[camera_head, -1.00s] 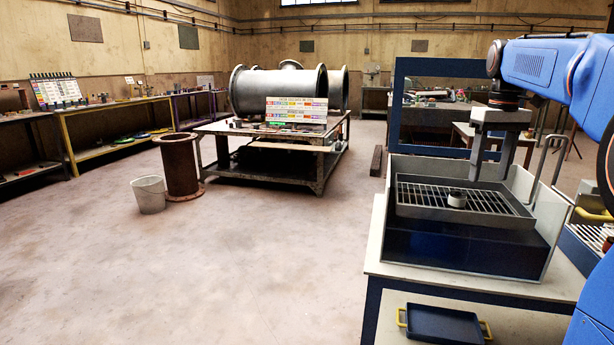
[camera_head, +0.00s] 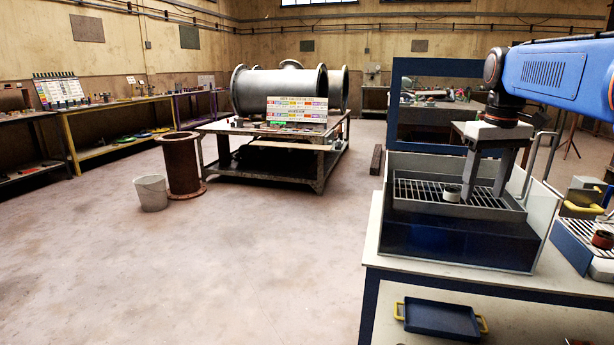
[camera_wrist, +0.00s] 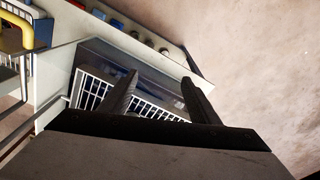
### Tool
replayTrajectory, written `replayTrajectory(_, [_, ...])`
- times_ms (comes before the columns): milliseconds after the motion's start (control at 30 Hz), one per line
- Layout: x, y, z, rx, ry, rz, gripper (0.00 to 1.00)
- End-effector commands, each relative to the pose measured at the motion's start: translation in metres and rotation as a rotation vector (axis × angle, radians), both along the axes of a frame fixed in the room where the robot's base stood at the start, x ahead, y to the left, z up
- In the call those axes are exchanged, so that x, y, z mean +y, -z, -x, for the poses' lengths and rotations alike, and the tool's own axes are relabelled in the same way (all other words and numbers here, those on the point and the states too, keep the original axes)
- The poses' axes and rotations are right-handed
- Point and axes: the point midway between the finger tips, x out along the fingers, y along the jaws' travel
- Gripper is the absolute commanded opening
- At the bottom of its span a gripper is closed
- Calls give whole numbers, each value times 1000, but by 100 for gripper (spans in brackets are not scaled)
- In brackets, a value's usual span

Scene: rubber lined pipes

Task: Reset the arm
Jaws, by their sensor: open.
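My gripper (camera_head: 484,178) is at the right in the head view, pointing down over the grated tray of a blue and grey wash basin (camera_head: 455,240). Its two fingers are apart with nothing between them. A small dark and light ring-shaped part (camera_head: 452,192) stands on the grate (camera_head: 420,190), just left of the fingers. In the wrist view my gripper's fingers (camera_wrist: 160,95) are spread, with the grate (camera_wrist: 92,90) beyond them. The small part is not clear in the wrist view.
The basin has a clear side wall (camera_head: 545,220) and a blue frame (camera_head: 392,110) behind it. A machine with yellow handles (camera_head: 582,208) stands close on the right. A blue tray (camera_head: 440,318) lies on the lower shelf. Open floor (camera_head: 250,250) lies to the left.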

Motion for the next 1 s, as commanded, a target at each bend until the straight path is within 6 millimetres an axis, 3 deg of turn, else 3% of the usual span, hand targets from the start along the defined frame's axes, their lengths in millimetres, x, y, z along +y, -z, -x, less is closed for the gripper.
replayTrajectory(167, [27, 20, 41, -50, 10, 6, 56])
replayTrajectory(467, [66, 74, 113, -147, 35, 6, 56])
replayTrajectory(800, [98, 154, 194, -257, 62, -14, 56])
replayTrajectory(1000, [109, 199, 231, -310, 75, -30, 56])
